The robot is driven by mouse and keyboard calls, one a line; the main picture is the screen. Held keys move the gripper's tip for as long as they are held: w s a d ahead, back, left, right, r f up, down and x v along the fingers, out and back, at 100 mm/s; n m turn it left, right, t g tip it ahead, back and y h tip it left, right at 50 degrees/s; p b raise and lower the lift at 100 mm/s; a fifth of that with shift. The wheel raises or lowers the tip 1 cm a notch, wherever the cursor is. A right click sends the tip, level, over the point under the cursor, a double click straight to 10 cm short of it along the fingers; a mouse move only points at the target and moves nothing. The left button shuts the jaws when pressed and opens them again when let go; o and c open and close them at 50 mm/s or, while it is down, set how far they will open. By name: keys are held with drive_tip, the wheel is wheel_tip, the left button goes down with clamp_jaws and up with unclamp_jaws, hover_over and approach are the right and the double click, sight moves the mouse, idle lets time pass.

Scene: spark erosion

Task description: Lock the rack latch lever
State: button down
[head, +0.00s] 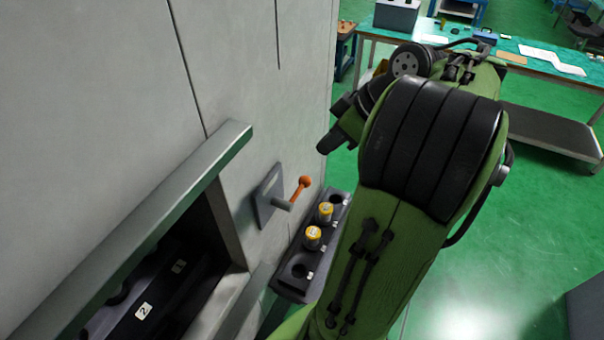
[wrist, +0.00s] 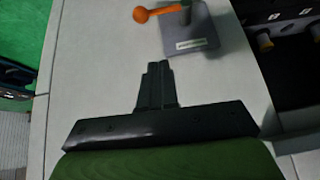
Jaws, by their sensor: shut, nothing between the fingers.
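The rack latch lever (head: 302,186) is an orange arm with a ball end. It sits on a grey mounting plate (head: 266,195) on the pale cabinet wall, right of the dark opening. In the wrist view the orange lever (wrist: 158,13) points left from its pivot, above the grey plate (wrist: 196,42), at the top. My gripper (wrist: 158,66) is shut and empty, with its fingertips a little below the lever and apart from it. In the head view my gripper (head: 322,148) is up and to the right of the lever, partly hidden behind my arm.
A dark rack (head: 292,286) with several sockets and yellow-capped pieces (head: 313,237) sits below the lever, partly behind my arm. A metal ledge (head: 150,232) juts out over the numbered dark opening (head: 150,305) at left. Workbenches (head: 540,70) stand far back on the green floor.

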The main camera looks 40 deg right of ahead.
drive_tip(key=b, duration=0.4)
hover_over(302, 187)
wheel_tip(302, 187, down, 9)
drive_tip(key=shift+r, duration=0.1)
drive_tip(key=f, duration=0.1)
drive_tip(key=f+b, duration=0.1)
drive_tip(key=f, duration=0.1)
drive_tip(key=shift+s+d+f, duration=0.15)
drive_tip(key=shift+s+f, duration=0.15)
drive_tip(key=shift+s, duration=0.1)
